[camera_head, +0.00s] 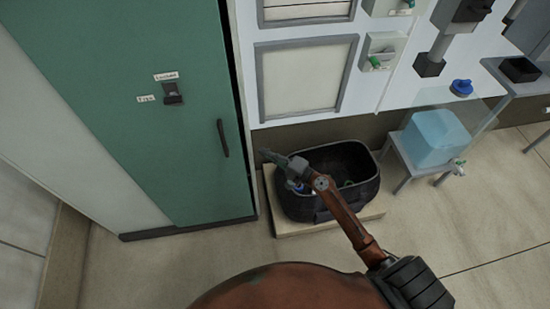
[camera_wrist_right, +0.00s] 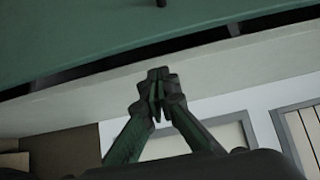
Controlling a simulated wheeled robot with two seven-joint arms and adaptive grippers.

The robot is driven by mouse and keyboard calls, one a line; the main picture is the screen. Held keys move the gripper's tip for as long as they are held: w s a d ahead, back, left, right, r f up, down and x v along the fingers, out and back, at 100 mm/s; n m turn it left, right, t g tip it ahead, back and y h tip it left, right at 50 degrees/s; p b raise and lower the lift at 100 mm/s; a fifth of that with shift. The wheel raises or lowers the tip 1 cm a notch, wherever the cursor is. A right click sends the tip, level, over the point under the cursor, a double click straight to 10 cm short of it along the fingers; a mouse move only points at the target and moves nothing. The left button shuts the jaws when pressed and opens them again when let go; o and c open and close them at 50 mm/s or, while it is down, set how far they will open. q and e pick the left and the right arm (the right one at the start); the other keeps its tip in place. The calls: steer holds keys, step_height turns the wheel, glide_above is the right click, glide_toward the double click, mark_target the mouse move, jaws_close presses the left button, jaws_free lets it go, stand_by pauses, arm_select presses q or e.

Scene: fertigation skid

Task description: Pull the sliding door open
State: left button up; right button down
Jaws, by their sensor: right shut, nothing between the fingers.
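The green door (camera_head: 140,90) fills the upper left of the head view, with a dark gap along its right edge. Its black upright bar handle (camera_head: 222,138) is near that edge. In the wrist view the door (camera_wrist_right: 90,35) spans the top, and a small dark piece, perhaps the handle's end (camera_wrist_right: 160,3), shows at the top edge. My right gripper (camera_head: 266,156) is shut and empty, to the right of and slightly below the handle, apart from it. Its closed fingertips also show in the wrist view (camera_wrist_right: 156,80). My left gripper is not in view.
A black tub (camera_head: 366,190) holding small items stands on a low pale platform (camera_head: 290,231) below my right arm. A blue translucent container (camera_head: 434,137) sits on a small stand at right. A latch (camera_head: 173,93) with labels is on the door. Floor at lower left is clear.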

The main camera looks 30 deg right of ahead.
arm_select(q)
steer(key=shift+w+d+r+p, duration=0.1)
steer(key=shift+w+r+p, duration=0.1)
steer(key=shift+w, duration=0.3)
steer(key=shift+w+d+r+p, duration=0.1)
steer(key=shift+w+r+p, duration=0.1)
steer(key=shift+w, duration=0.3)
arm_select(e)
steer(key=w+a, duration=0.2)
steer(key=a, duration=0.1)
steer(key=w+a, duration=0.1)
steer(key=a, duration=0.1)
steer(key=shift+f, duration=0.1)
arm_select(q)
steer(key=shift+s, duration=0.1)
